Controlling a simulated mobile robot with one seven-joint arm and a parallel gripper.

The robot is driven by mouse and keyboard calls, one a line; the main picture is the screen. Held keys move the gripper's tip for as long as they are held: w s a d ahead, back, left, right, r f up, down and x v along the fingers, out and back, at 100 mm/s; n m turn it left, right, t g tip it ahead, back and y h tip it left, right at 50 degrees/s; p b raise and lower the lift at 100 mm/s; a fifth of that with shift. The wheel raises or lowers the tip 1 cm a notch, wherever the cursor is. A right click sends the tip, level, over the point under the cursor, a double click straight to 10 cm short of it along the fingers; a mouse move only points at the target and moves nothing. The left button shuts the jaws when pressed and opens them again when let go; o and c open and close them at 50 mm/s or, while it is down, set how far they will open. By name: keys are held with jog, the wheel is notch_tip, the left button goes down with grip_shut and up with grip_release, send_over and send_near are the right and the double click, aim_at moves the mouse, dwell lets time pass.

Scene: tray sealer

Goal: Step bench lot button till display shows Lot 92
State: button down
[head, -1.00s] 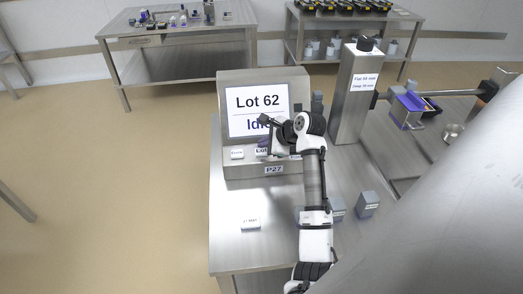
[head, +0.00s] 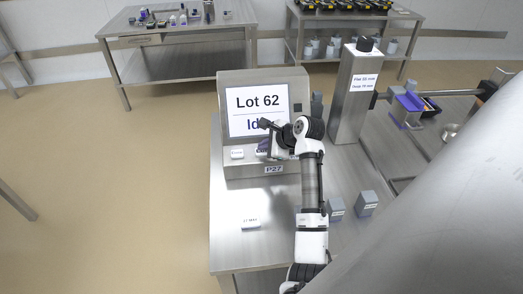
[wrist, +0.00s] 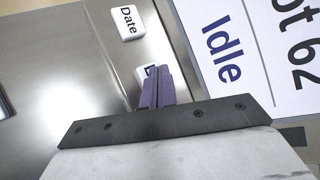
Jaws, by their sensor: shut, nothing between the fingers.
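The bench display (head: 256,110) reads "Lot 62", with "Idle" below it, partly covered by my arm in the head view. The display also shows turned sideways in the wrist view (wrist: 222,48). A white button (wrist: 127,22) marked "Date" is clear of my gripper. A second white button (wrist: 143,72) lies right at my purple fingertips, which hide most of it and its label. My gripper (wrist: 157,76) is shut and empty. I cannot tell whether the tips touch that button. In the head view my gripper (head: 264,149) is below the screen.
A steel post with a black knob (head: 365,44) stands right of the display housing. Small grey blocks (head: 366,203) stand on the bench at right. A white "27 MAY" label (head: 250,223) lies on the front left, with clear steel around it.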

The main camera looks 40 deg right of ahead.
aim_at(264, 152)
jog(key=shift+f, duration=0.35)
dwell(0.3)
jog(key=shift+r, duration=0.1)
jog(key=shift+r+p, duration=0.85)
jog(key=shift+p, duration=0.5)
jog(key=shift+r, duration=0.1)
notch_tip(264, 152, up, 5)
jog(key=p, duration=0.6)
